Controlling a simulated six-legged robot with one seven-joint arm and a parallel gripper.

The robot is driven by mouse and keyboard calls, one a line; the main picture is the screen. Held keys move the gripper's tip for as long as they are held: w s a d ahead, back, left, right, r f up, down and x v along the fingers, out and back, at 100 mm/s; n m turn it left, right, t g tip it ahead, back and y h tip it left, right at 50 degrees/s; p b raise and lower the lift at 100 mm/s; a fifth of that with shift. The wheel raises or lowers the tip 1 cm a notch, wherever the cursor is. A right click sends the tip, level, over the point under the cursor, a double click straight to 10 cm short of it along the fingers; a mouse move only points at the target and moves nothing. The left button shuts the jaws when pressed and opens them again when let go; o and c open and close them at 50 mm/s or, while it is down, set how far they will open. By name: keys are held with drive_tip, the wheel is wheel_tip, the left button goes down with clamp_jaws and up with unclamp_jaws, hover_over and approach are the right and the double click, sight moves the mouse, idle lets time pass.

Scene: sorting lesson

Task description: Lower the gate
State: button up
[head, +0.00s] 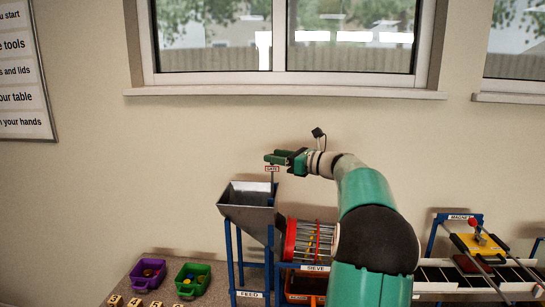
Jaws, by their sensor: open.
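The gate's sign (272,169), a small plate with a red border reading GATE, stands on a thin upright at the right side of the grey metal hopper (240,207). The upright rises above the hopper's rim. My gripper (270,158) is open and points left, just above the gate's sign. I cannot tell whether it touches the sign or is apart from it in depth. The gate's plate below is not clearly visible.
The hopper stands on a blue frame marked FEED (250,294). A barrel-shaped sieve (311,242) is right of it. A purple bin (148,275) and a green bin (193,281) stand at left. A MAGNET station (461,218) is at right. The wall is behind.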

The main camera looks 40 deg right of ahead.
sight(272, 179)
drive_tip(key=shift+x, duration=1)
clamp_jaws()
wheel_tip(272, 179, down, 8)
drive_tip(key=shift+r, duration=0.1)
unclamp_jaws()
